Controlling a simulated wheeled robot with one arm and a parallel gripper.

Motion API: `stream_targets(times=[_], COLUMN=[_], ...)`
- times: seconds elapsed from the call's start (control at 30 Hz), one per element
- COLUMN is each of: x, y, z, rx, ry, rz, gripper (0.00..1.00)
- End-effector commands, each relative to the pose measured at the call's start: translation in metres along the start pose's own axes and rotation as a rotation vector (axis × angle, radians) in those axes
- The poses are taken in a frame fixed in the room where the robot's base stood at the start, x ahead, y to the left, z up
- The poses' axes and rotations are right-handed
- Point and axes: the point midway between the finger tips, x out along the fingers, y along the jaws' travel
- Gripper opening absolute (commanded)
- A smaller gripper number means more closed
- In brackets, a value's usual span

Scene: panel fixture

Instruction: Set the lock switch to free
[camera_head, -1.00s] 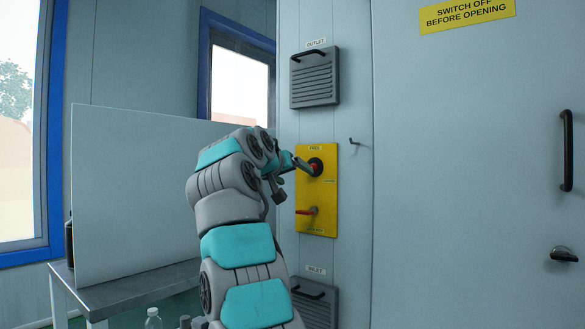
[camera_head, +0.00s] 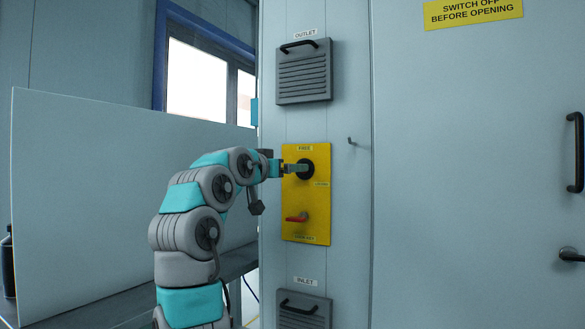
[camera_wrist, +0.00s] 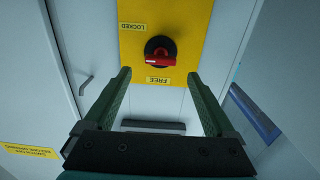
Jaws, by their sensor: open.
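The lock switch is a black round knob with a red handle (camera_wrist: 158,60) on a yellow panel (camera_head: 319,212). In the wrist view, which is upside down, the handle lies crosswise. The FREE label (camera_wrist: 158,80) is beside the knob, on the side nearer my fingers, and the LOCKED label (camera_wrist: 132,27) is up and left. In the head view my gripper (camera_head: 304,168) reaches the black knob from the left and hides the handle. My gripper also shows in the wrist view (camera_wrist: 159,75), with two green fingers spread apart and nothing between them. Whether it touches the knob cannot be told.
A red lever (camera_head: 296,218) sits lower on the same panel. A hook (camera_head: 351,141) is to the right of it. The outlet vent (camera_head: 305,72) is above and the inlet vent (camera_head: 302,309) below. A large pale board (camera_head: 90,200) stands left of my arm.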

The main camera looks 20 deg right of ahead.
Motion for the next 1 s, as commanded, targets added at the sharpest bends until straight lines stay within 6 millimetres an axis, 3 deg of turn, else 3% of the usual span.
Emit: stream_targets(times=[0.1, 0.3, 0.67, 1.0], x=[0.019, 0.039, 0.044, 0.044], y=[0.000, 0.000, -0.001, -0.001], z=[0.001, 0.000, 0.001, 0.001], rx=[-0.003, -0.002, -0.002, -0.002], ry=[-0.004, -0.002, -0.002, -0.001], rz=[0.002, 0.000, -0.001, -0.001], gripper=[0.90, 0.90, 0.89, 0.51])
